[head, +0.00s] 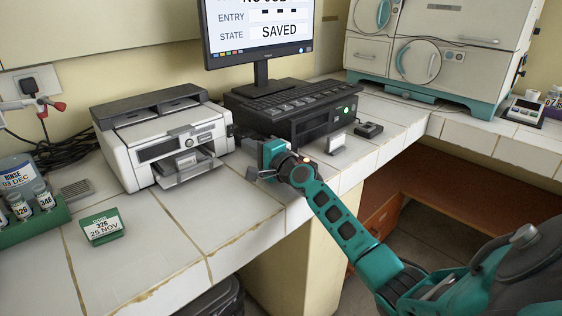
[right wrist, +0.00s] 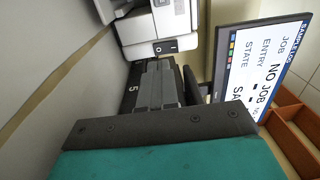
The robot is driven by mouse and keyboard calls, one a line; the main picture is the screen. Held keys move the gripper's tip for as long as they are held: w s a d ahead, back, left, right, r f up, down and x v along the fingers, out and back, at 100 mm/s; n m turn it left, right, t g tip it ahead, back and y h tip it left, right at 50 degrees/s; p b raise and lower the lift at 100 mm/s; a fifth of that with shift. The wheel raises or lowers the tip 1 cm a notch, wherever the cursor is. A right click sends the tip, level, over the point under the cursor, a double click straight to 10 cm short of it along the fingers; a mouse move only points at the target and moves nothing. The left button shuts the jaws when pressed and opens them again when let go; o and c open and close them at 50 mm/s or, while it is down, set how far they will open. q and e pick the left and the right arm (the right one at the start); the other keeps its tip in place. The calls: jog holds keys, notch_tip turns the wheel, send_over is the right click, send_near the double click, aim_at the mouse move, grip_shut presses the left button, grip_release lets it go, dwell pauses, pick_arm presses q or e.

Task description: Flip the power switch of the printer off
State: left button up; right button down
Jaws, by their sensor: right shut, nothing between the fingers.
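The white and grey printer (head: 165,140) stands on the tiled bench at left centre in the head view, and part of it shows at the top of the right wrist view (right wrist: 155,28). Its black power switch (right wrist: 165,46) is on the side facing my right wrist camera; its rocker position is too small to tell. My right gripper (head: 244,134) is shut and empty, reaching in from the right at the printer's right side. In the right wrist view its dark fingers (right wrist: 155,72) point towards the switch. Contact cannot be told. My left gripper is not in view.
A black computer unit (head: 310,122) with a keyboard on top stands right of the printer, under a monitor (head: 258,35). A green label block (head: 102,226) and a vial rack (head: 38,218) are at left. The bench front before the printer is clear.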

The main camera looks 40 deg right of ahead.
jog(key=s, duration=0.6)
jog(key=shift+s+d+f, duration=0.25)
jog(key=shift+s+f, duration=0.1)
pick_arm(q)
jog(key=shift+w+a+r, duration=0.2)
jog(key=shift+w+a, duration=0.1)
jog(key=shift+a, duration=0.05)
pick_arm(e)
jog(key=shift+s, duration=0.65)
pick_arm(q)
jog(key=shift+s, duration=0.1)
pick_arm(e)
jog(key=shift+s, duration=0.1)
